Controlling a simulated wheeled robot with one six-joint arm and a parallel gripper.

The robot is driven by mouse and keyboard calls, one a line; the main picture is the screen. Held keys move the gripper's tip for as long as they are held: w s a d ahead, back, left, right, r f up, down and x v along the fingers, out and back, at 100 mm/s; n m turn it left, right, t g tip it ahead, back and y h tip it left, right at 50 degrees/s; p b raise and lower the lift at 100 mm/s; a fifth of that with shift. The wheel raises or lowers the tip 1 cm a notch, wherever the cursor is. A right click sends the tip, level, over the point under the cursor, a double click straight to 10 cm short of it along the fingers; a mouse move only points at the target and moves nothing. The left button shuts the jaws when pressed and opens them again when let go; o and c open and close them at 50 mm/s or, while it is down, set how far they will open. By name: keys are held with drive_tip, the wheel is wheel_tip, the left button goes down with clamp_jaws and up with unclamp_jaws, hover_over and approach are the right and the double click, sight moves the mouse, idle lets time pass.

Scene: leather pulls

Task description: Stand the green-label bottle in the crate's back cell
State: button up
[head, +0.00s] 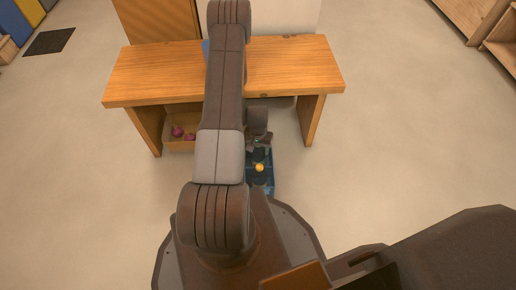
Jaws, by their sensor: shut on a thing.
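The blue crate (268,184) stands on the floor in front of the wooden bench, partly hidden by my arm and base. A round yellow-orange top (259,168) shows inside it; what is below that top is hidden. My gripper (259,146) is at the crate's far end, pointing down, just behind the yellow-orange top. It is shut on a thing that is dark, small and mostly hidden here. No green label can be made out, so I cannot tell from this view whether the held thing is upright or touches the crate.
The wooden bench (290,66) stands just beyond the crate. Under its left side is an open wooden box (181,146) with purple things (178,131). A blue thing (205,46) on the bench is mostly behind my arm.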

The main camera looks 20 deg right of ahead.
drive_tip(key=o, duration=1.5)
drive_tip(key=shift+f, duration=0.1)
drive_tip(key=shift+c, duration=0.2)
wheel_tip(320, 180, up, 12)
drive_tip(key=p, duration=0.4)
drive_tip(key=shift+r, duration=0.2)
